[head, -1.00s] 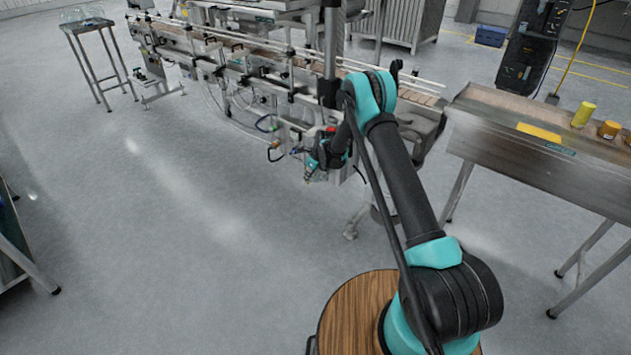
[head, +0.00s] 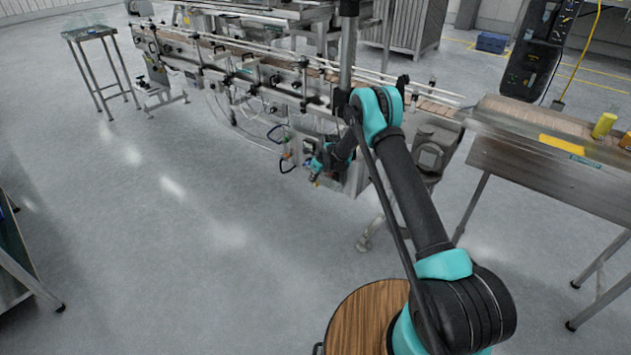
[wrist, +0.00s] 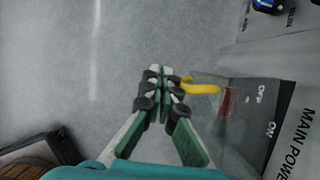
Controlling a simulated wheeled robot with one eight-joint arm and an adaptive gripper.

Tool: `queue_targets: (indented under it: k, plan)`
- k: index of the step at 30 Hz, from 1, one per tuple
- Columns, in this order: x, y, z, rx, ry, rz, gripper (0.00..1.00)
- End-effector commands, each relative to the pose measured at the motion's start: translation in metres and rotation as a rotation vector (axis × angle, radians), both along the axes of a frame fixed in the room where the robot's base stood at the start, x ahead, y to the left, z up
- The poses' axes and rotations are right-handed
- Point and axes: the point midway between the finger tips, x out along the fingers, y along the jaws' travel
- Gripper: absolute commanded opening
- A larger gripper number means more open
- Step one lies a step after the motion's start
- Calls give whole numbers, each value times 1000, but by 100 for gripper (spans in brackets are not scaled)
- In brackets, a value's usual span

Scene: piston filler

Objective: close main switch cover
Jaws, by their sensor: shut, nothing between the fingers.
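In the wrist view, the main switch panel (wrist: 294,140) stands at the right, marked MAIN POWER, with OFF and ON labels. A red switch part (wrist: 228,102) shows beside OFF through what looks like a clear cover (wrist: 243,130). A yellow tab (wrist: 202,89) sticks out to the left from the cover side. I cannot tell how far the cover stands open. My gripper (wrist: 160,85) is shut and empty, its fingertips just left of the yellow tab. I cannot tell whether they touch. In the head view my gripper (head: 316,170) is small and low beside the machine; the switch is hidden there.
The conveyor machine (head: 270,75) runs across the back. A steel table (head: 545,165) with a yellow container (head: 604,125) stands at the right. A small glass-topped table (head: 88,33) is at the far left. The floor at left and centre is open.

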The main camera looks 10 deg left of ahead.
Motion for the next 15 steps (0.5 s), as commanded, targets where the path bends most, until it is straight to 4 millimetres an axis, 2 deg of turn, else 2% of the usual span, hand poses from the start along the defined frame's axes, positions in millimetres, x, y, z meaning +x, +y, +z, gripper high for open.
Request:
queue_targets:
  k: [15]
  plan:
    - [16, 8, 0, 1, -1, -123, 0]
